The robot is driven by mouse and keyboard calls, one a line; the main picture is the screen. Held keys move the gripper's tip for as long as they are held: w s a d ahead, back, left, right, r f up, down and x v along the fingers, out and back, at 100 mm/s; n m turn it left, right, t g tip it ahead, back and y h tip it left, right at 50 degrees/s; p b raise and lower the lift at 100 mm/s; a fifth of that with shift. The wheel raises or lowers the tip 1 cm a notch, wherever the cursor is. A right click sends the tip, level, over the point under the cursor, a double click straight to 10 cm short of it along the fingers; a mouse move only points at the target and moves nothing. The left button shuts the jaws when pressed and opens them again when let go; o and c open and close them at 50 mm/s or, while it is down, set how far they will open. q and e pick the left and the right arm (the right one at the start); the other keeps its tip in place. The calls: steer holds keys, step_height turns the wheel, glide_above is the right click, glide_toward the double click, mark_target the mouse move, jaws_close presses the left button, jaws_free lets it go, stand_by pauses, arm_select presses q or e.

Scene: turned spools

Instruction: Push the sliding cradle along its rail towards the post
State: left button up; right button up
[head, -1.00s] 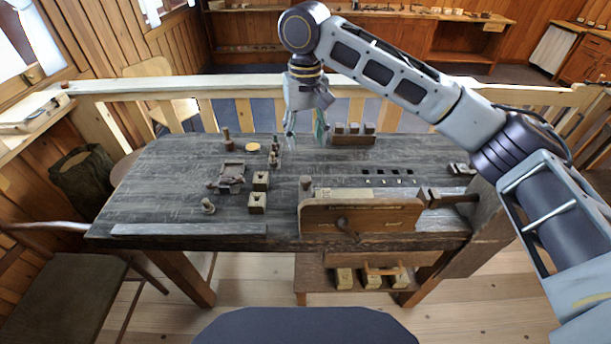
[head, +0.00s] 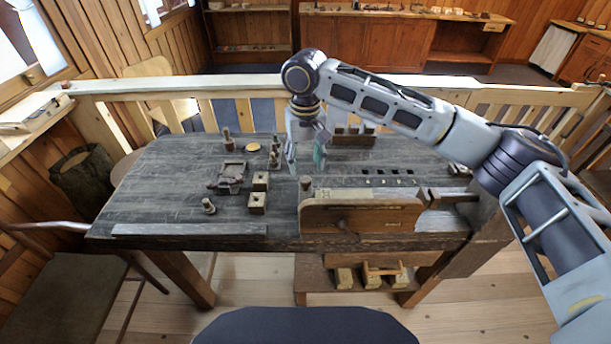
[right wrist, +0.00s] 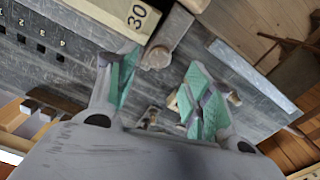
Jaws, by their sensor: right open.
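A dark wooden fixture (head: 229,184) with a low frame lies left of centre on the table; it may be the sliding cradle on its rail, but its parts are too small to tell apart. A short upright post (head: 306,183) stands at the left end of a pale scale strip (head: 350,193); I cannot tell whether it is the task's post. My right gripper (head: 306,157) is open and empty above the table, behind that post and right of the fixture. In the right wrist view its green-padded fingers (right wrist: 163,80) are spread apart. My left gripper is out of view.
Two small blocks (head: 260,181) (head: 257,203) and a spool (head: 208,206) stand near the fixture. More turned pieces (head: 275,157) stand behind. A block rack (head: 353,136) is right of the gripper. The table's left part is mostly clear.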

mark_target(306, 179)
steer(key=shift+f, duration=3.05)
jaws_close()
